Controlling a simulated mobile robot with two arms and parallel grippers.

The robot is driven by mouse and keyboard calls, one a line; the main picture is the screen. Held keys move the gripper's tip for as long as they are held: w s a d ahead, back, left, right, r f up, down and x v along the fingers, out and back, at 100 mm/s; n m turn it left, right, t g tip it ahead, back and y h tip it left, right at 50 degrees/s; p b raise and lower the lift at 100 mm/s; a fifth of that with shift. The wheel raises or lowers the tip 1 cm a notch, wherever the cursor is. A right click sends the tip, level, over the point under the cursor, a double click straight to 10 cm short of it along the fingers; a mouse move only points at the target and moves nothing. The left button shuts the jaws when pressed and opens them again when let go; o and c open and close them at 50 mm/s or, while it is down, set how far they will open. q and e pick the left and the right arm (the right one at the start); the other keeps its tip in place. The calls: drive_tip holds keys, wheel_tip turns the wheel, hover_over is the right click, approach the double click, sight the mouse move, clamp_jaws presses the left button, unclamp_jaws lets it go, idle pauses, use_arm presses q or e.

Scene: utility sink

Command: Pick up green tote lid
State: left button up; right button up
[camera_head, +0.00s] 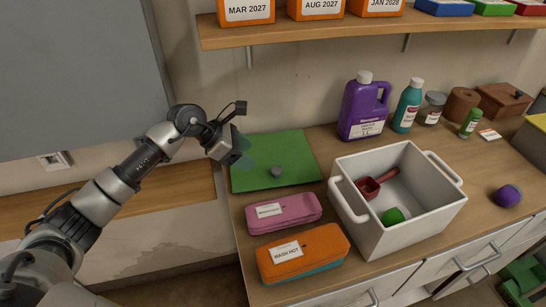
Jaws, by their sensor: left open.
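The green tote lid (292,150) is a flat green panel lying on the counter near the wall. A small round grey knob (277,171) stands near its middle. My left gripper (246,154) is over the left part of the lid, to the left of the knob. It is open and appears empty. It covers a little of the lid's left side. I cannot tell its exact height above the lid. My right gripper is not in view.
A pink case (296,214) and an orange case (318,249) lie in front of the lid. A white bin (436,218) holding a red scoop (367,191) stands to the right. A purple jug (353,112) stands behind it. A wooden shelf (300,32) runs above.

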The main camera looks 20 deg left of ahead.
sight(274, 170)
use_arm(q)
drive_tip(key=x, duration=0.4)
drive_tip(key=shift+r, duration=0.1)
drive_tip(key=shift+w+d+f+p, duration=0.1)
drive_tip(key=shift+d+f+p, duration=0.25)
drive_tip(key=shift+d+p, duration=0.2)
drive_tip(key=p+x, duration=0.1)
drive_tip(key=x, duration=0.2)
drive_tip(key=shift+d+f, duration=0.1)
drive_tip(key=shift+d, duration=0.2)
drive_tip(key=shift+w+d+f, duration=0.2)
drive_tip(key=shift+f, duration=0.1)
drive_tip(key=shift+c, duration=0.2)
drive_tip(key=c, duration=1)
drive_tip(key=shift+r, duration=0.15)
